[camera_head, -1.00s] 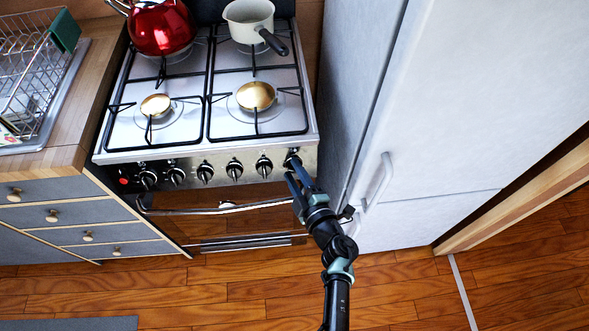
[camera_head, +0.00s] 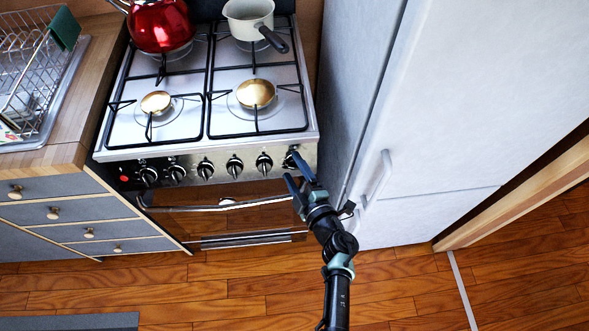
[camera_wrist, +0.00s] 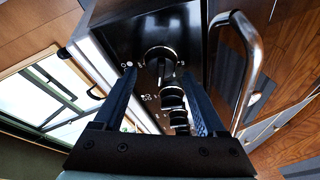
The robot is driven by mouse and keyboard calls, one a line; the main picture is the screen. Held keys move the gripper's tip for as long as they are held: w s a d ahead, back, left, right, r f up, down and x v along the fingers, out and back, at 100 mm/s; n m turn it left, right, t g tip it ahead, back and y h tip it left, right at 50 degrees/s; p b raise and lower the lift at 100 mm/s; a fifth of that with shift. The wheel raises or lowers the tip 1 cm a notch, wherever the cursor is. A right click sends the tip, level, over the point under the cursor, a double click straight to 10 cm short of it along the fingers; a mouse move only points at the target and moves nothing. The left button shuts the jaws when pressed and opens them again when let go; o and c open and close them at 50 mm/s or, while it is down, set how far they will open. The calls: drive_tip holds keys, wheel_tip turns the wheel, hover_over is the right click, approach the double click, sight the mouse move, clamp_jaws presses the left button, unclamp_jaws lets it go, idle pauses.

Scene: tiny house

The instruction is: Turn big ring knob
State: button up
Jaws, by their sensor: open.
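A row of black knobs (camera_head: 234,167) runs along the front panel of the stove (camera_head: 140,155). I cannot tell which one is the big ring knob. My gripper (camera_head: 292,166) is open at the right end of the row, by the rightmost knob (camera_head: 290,158), which its fingers partly cover in the head view. In the wrist view, the nearest knob (camera_wrist: 160,54) shows between and just beyond the two blue fingers. It looks upright between them, with a visible gap on each side. Other knobs recede behind it.
The oven door handle (camera_wrist: 247,70) runs close beside the right finger in the wrist view. A fridge (camera_head: 440,110) with a handle (camera_head: 378,177) stands right of the stove. A red kettle (camera_head: 160,25) and a white pot (camera_head: 248,17) stand on the back burners.

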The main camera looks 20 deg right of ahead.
drive_tip(key=s+r+p, duration=0.2)
drive_tip(key=s, duration=1)
drive_tip(key=shift+s+d+r, duration=0.15)
drive_tip(key=shift+s+r, duration=0.15)
drive_tip(key=shift+s, duration=0.1)
